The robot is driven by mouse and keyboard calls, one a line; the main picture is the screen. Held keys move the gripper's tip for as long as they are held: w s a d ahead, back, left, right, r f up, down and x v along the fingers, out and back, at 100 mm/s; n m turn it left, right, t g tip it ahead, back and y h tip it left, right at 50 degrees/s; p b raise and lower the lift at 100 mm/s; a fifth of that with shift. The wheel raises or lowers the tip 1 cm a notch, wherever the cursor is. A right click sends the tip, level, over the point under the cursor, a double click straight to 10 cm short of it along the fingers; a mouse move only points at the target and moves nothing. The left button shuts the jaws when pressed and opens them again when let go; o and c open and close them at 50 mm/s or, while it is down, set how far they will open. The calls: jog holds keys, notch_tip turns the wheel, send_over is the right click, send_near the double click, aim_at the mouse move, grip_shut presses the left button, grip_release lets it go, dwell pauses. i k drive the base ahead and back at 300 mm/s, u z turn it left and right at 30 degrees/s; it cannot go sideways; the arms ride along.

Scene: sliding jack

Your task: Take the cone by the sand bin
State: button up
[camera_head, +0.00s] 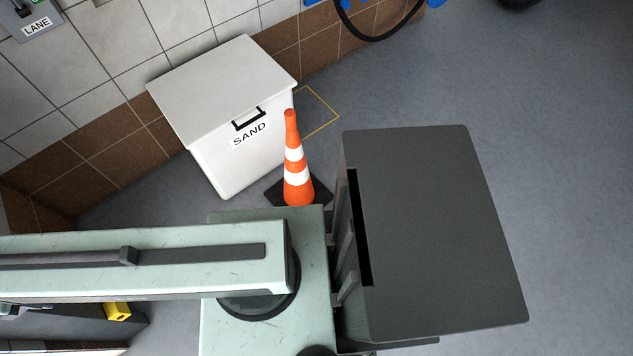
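The orange cone (291,175) with white bands stands upright on its dark square base on the grey floor. It is just right of the sand bin (215,85), a white box with a closed lid, a black handle and a SAND label. The lower edge of the cone's base is partly hidden behind a pale green arm link that I take to be mine. I cannot make out my gripper's fingers in this view, and nothing is seen touching the cone.
A tiled wall (105,50) with brown lower tiles runs behind the bin. A yellow outline (322,118) marks the floor beside it. A black hose (375,35) hangs at the top. A large dark grey box-like body (430,230) blocks the view right of the cone. Floor (580,130) farther right is clear.

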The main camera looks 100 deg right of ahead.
aim_at(298, 186)
jog(key=k, duration=1.4)
jog(key=u, duration=0.4)
